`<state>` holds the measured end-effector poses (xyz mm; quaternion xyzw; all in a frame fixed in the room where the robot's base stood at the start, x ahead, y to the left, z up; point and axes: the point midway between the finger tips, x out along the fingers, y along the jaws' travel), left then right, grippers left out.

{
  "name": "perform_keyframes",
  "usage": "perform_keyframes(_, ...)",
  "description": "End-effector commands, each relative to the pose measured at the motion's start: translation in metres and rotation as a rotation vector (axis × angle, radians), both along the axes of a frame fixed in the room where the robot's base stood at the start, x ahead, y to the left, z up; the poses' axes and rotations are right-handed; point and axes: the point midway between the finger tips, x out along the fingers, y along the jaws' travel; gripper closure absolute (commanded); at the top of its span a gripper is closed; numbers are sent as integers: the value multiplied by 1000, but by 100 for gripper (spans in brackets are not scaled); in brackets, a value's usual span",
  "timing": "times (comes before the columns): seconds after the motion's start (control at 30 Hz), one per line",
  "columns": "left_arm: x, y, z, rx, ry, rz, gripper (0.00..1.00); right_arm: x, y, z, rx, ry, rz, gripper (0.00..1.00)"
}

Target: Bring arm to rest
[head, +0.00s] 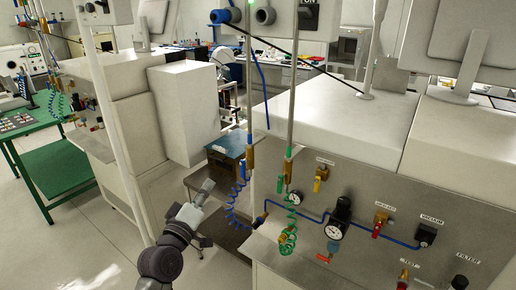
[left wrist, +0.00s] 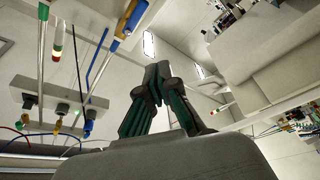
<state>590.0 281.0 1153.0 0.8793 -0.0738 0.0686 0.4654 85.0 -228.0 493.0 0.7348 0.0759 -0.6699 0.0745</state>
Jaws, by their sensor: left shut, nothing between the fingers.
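My left arm comes in from the bottom left of the head view. Its left gripper (head: 204,188) points up and away, in the free space left of the panel bench. In the left wrist view the two dark fingers of the left gripper (left wrist: 160,72) meet at their tips, shut with nothing between them. The wrist camera looks up toward the ceiling. My right gripper is in neither view.
A steel bench panel (head: 380,215) with valves, gauges and blue tubing stands to the right. Coiled blue (head: 236,205) and green (head: 288,240) hoses hang near the gripper. A green table (head: 58,165) is at the left. Open floor (head: 85,235) lies at lower left.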

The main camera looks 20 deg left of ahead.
Motion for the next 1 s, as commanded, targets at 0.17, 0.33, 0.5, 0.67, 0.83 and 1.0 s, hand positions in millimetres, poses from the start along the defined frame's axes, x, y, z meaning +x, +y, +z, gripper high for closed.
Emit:
perform_keyframes(0.17, 5, -2, -33, 27, 62, 5, 100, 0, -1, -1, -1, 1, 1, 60)
perform_keyframes(0.33, 8, -10, -143, 131, 262, 8, 100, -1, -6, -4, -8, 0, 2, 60)
perform_keyframes(0.5, -17, -22, -271, 279, 494, -19, 100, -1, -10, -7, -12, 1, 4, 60)
perform_keyframes(0.67, -67, -34, -384, 427, 699, -80, 100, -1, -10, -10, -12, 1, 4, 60)
perform_keyframes(0.83, -144, -44, -489, 588, 901, -179, 100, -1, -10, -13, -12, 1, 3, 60)
perform_keyframes(1.0, -243, -51, -575, 751, 1086, -315, 100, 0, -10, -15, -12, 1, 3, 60)
